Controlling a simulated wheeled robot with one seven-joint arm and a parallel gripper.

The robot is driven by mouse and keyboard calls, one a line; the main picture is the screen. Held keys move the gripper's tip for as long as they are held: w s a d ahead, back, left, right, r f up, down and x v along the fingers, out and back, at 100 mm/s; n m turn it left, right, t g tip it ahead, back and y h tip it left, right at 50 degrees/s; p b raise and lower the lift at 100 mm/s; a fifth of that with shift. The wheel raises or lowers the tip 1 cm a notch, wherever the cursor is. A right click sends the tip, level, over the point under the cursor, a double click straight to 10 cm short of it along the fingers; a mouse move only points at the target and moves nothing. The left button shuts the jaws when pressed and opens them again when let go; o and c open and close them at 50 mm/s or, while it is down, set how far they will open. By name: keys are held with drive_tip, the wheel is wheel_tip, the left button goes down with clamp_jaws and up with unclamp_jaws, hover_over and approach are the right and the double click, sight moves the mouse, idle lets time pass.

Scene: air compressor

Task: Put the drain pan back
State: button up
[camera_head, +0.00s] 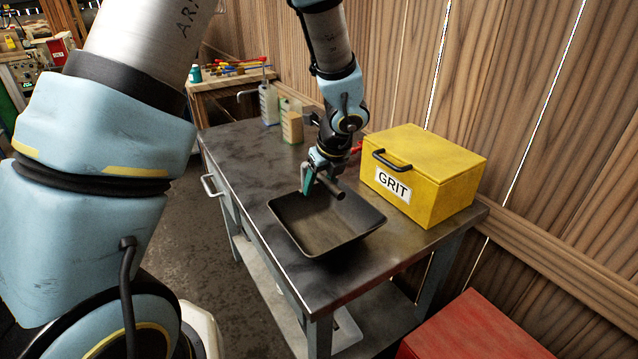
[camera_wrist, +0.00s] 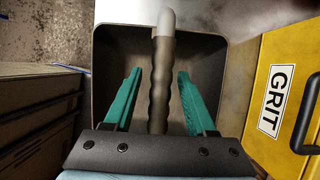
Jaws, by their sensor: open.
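The drain pan (camera_head: 310,238) is a dark, square, open tray with sloping walls. It rests upright on the metal table and looks empty. My gripper (camera_head: 318,188) is over the pan's far side, pointing down. In the wrist view the pan (camera_wrist: 208,62) lies beyond my fingers. My gripper (camera_wrist: 159,72) is open there, with one teal finger on each side of a dark, ribbed handle (camera_wrist: 158,95) with a grey tip. Gaps show between both fingers and the handle. I cannot tell whether the handle is joined to the pan.
A yellow GRIT box (camera_head: 425,180) stands on the metal table (camera_head: 245,150), close to the pan's right. Bottles (camera_head: 268,104) stand at the table's far end. A red box (camera_head: 475,330) is at the front right. A wooden wall runs behind the table.

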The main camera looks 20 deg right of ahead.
drive_tip(key=v, duration=1.2)
drive_tip(key=shift+r, duration=0.15)
drive_tip(key=s+a+f+n+g, duration=0.1)
drive_tip(key=a+n, duration=1.4)
drive_tip(key=n, duration=0.1)
drive_tip(key=s+a+f+n+g+h, duration=0.1)
drive_tip(key=a+f+n+g, duration=0.1)
drive_tip(key=a+n, duration=1.3)
drive_tip(key=shift+a+n, duration=0.25)
drive_tip(key=shift+n, duration=0.65)
drive_tip(key=shift+w, duration=0.1)
